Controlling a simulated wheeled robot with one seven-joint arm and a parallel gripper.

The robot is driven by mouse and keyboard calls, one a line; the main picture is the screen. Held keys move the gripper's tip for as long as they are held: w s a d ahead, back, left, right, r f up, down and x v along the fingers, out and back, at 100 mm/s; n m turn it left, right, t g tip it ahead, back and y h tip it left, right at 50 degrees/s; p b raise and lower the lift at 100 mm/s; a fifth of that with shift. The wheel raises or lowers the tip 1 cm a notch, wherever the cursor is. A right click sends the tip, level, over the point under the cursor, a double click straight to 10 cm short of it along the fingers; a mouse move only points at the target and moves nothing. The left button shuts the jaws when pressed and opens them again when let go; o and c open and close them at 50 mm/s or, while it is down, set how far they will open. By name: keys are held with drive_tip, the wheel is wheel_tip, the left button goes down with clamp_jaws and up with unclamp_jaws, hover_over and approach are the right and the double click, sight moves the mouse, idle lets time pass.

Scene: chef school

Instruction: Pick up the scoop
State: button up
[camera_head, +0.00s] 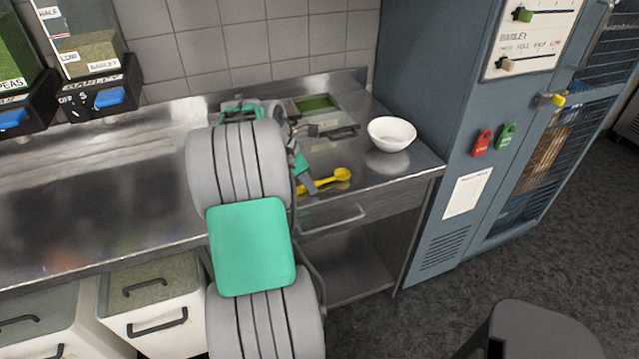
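The yellow scoop (328,180) lies on the steel counter near its front edge, with its bowl to the right and its handle pointing left. The handle's left end is partly hidden by my arm. My gripper (308,150), dark with green parts, is over the counter just behind and left of the scoop. My arm hides much of it, so I cannot tell how its fingers stand or whether they touch the scoop.
A white bowl (391,134) stands right of the scoop. A tray with green contents (315,105) sits behind. A blue-grey cabinet (440,120) bounds the counter at right. Dispensers (90,60) hang at upper left. A dark stool-like object (540,330) stands at lower right.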

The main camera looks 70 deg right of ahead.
clamp_jaws()
idle(0.4)
